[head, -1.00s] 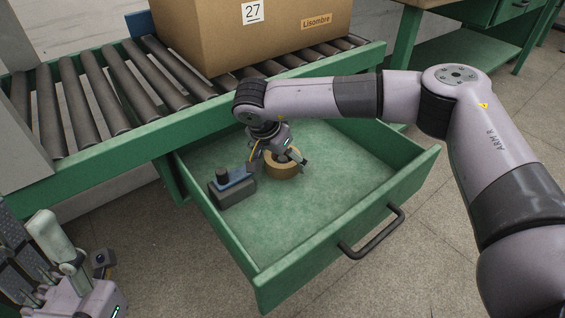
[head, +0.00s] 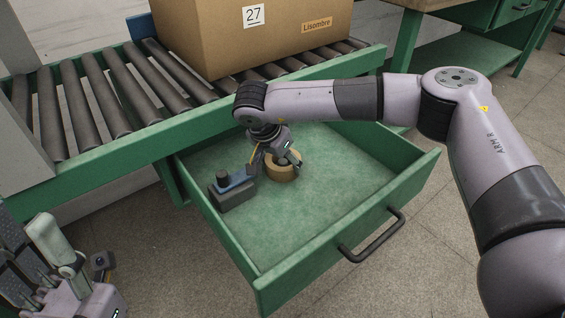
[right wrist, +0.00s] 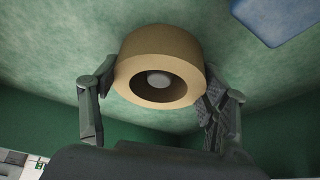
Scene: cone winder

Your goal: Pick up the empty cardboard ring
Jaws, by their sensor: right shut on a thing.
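The cardboard ring (head: 284,174) is brown and thick-walled. It sits inside the open green drawer (head: 330,215), towards the back. My right gripper (head: 275,161) reaches down over it and is shut on it. In the right wrist view the ring (right wrist: 160,52) lies between the two fingers (right wrist: 157,85), which press on its outer wall from both sides. A pale round spot shows inside its hole; I cannot tell what it is. The ring still appears down at the drawer floor. My left gripper (head: 62,262) is at the lower left, partly cut off, far from the drawer.
A dark grey block with a blue top and dark knob (head: 232,193) stands left of the ring in the drawer. A roller conveyor (head: 110,104) with a large cardboard box (head: 225,45) runs above the back. The drawer's front and right are clear.

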